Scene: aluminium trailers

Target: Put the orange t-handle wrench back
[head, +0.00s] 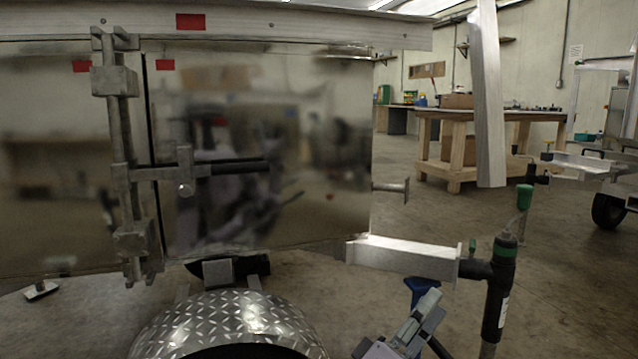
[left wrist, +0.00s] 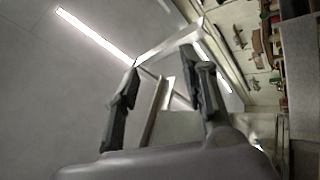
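I cannot make out an orange t-handle wrench in either view. My left gripper (head: 422,312) shows at the bottom of the head view, right of the fender and left of the trailer jack. In the left wrist view my left gripper (left wrist: 160,66) has its two dark fingers spread apart, with nothing held between them. Behind the fingers are a pale ceiling, bright light strips and metal bars. My right gripper is not in view.
A shiny trailer wall (head: 270,150) with a vertical latch bar (head: 122,150) fills the left. A treadplate fender (head: 230,318) is below it. A trailer jack (head: 500,285) with a green top stands at right. A wooden workbench (head: 455,160) stands behind, with open floor before it.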

